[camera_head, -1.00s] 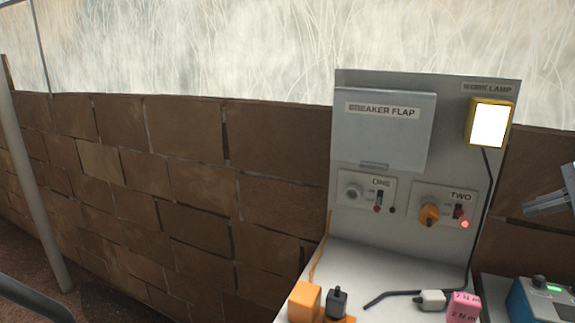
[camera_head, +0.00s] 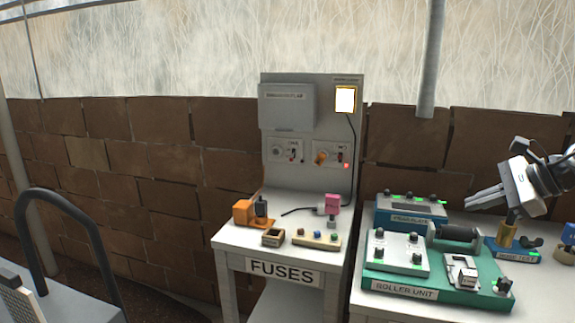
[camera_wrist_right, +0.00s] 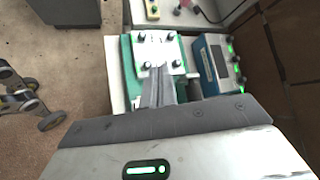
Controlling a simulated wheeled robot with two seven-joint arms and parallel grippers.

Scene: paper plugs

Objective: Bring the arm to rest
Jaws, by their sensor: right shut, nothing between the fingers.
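My right gripper (camera_head: 470,202) is at the right of the head view, in the air above the bench with the green roller unit. Its fingers are together and hold nothing. In the right wrist view the shut fingertips (camera_wrist_right: 160,72) point over the roller unit (camera_wrist_right: 128,62); I cannot tell how high above it they are. In the head view the roller unit (camera_head: 385,287) stands left of and below the gripper. My left gripper is in neither view now.
A fuse table (camera_head: 225,242) with an upright panel (camera_head: 310,178) stands left of the roller bench. An orange block (camera_head: 242,213), a pink block (camera_head: 332,201) and small parts lie on it. A blue-topped unit (camera_head: 405,214) stands behind the roller unit. A pole (camera_head: 431,60) hangs above.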

